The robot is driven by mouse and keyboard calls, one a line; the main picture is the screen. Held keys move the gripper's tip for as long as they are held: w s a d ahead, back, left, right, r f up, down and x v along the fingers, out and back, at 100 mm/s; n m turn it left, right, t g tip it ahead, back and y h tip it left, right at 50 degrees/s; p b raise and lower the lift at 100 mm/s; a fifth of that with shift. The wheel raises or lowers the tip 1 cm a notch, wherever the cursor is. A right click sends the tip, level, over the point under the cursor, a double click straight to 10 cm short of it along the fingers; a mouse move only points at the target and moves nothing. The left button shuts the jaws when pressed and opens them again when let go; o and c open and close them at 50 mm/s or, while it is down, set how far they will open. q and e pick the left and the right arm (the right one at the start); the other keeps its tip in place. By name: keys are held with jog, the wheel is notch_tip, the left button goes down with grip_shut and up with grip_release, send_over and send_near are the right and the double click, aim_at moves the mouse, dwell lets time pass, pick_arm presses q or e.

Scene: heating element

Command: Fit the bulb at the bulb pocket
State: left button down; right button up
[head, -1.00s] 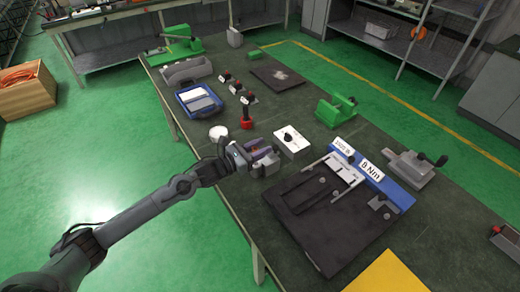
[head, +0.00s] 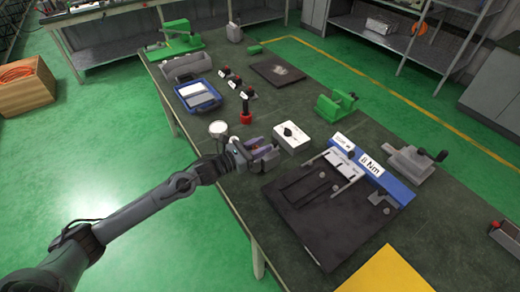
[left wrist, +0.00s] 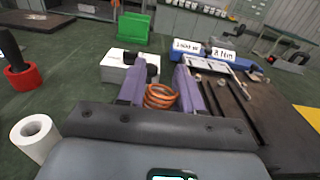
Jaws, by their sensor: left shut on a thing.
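My left gripper (head: 264,152) is above the table just left of the slotted black board (head: 305,228). In the left wrist view its two purple fingers (left wrist: 160,78) stand on either side of an orange-copper coil (left wrist: 160,96), and it is shut on this coil. The fingers and wrist hide most of the coil in the head view. A white box with a black knob (head: 291,137) sits just beyond the fingers. The board carries a white bracket (head: 345,163) and grey clamp pieces. I cannot make out a separate bulb or tell which slot is its pocket. My right gripper is out of view.
A white roll (head: 218,128) and a red-based tool (head: 246,112) stand left of the gripper. A blue label block (head: 385,183) edges the board. A green vise (head: 337,107) and grey vise (head: 415,163) stand behind.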

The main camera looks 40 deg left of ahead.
pick_arm(q)
jog(key=shift+a+r, duration=0.1)
jog(key=shift+r, duration=0.25)
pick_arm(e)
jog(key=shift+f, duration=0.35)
pick_arm(q)
jog(key=shift+w+a+r+p, duration=0.2)
jog(key=shift+r+p, duration=0.2)
jog(key=shift+r, duration=0.15)
jog(key=shift+w+a+r+p, duration=0.15)
jog(key=shift+r+p, duration=0.2)
jog(key=shift+r, duration=0.2)
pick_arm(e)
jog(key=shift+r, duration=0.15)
pick_arm(q)
jog(key=shift+d+r+n+p, duration=0.15)
jog(key=shift+n+p, duration=0.25)
jog(key=shift+p, duration=0.7)
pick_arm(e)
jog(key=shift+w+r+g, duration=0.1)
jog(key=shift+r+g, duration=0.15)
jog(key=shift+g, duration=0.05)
pick_arm(q)
jog(key=shift+b, duration=0.3)
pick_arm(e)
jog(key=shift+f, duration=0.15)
